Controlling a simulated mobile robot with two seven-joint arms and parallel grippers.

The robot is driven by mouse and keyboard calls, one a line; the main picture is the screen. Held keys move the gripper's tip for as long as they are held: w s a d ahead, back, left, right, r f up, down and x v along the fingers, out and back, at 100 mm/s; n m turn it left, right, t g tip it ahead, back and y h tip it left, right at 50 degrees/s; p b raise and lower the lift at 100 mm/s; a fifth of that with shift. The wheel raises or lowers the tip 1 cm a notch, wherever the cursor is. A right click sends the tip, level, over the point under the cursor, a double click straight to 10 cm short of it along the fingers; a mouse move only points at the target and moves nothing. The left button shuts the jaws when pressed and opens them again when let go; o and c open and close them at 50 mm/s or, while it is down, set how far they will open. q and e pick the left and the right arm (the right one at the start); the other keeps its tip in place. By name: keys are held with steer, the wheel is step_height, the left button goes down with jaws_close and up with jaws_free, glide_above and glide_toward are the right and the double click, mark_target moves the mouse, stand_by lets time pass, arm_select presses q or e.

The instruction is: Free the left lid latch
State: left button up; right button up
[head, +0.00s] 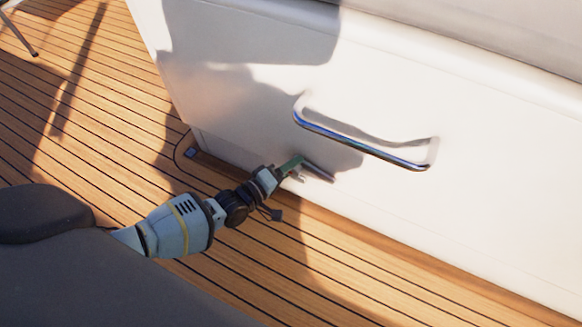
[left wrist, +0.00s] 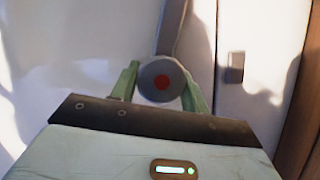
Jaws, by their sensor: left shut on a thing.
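The left lid latch (head: 318,172) is a small metal lever low on the white hatch front, left of the long handle. In the left wrist view the latch (left wrist: 172,32) shows as a grey arm with a round end bearing a red dot. My left gripper (head: 293,164) is shut on the latch, with its green fingers on either side of the round end in the left wrist view (left wrist: 160,88). The fingers partly hide the latch in the head view. My right gripper is not in view.
The white hatch front (head: 230,110) fills the upper right, with a long chrome handle (head: 360,146) standing out from it. Open teak deck (head: 100,130) lies to the left and below. A small grey plate (left wrist: 236,67) sits right of the latch in the left wrist view.

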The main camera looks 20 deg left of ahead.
arm_select(q)
steer(key=shift+n+t, duration=0.4)
steer(key=shift+n, duration=0.9)
steer(key=shift+h, duration=0.3)
steer(key=shift+n, duration=0.3)
steer(key=o, duration=1)
